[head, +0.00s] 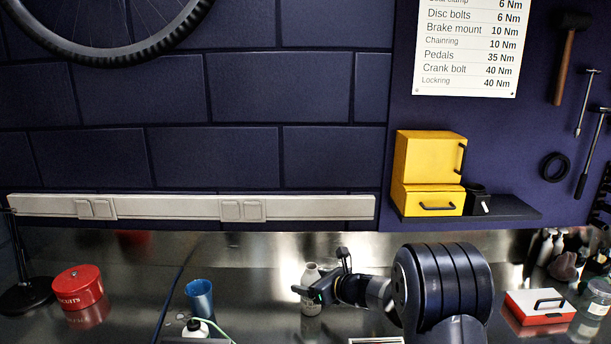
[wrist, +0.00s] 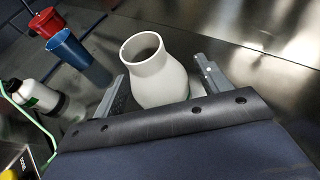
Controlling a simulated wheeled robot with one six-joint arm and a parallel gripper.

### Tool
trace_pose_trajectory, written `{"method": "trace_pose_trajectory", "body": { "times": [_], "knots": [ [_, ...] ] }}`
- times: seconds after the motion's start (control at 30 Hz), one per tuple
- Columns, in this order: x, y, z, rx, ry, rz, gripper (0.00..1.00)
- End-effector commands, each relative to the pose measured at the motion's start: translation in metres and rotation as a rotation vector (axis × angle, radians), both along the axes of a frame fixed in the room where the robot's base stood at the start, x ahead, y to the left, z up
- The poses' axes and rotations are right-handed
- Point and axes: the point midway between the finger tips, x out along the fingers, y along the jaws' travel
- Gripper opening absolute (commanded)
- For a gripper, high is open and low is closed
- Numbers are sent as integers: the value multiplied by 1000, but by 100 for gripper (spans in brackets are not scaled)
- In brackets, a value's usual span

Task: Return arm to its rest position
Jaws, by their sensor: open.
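My gripper (head: 322,290) is at the end of my arm, low over the metal bench in the head view. In the wrist view my gripper (wrist: 160,84) is open, one finger on each side of a white bottle-like vessel (wrist: 152,78). The vessel has an open round mouth and stands on the bench; its lower part is hidden by my gripper's body. Whether a finger touches it I cannot tell. In the head view the white vessel (head: 311,282) shows just behind my gripper, partly covered.
To the left are a blue cup (head: 199,297), a white bottle with a green tube (head: 195,328) and a red biscuit tin (head: 78,287). A red and white box (head: 539,307) and a clear jar (head: 596,298) stand at right. Yellow boxes (head: 430,172) sit on a wall shelf (head: 510,208).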

Motion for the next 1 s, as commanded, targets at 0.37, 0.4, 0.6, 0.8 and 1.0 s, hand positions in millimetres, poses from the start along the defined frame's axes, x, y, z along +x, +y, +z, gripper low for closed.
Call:
{"method": "trace_pose_trajectory", "body": {
  "times": [0.37, 0.4, 0.6, 0.8, 1.0],
  "knots": [
    [-1, 0, 6, 0, 3, -1, 72],
    [-1, 0, 6, 0, 3, -1, 72],
    [-1, 0, -4, 0, 5, 1, 72],
    [-14, -16, -2, -1, -1, -3, 72],
    [-39, -40, 12, 0, 0, -4, 72]
  ]
}}
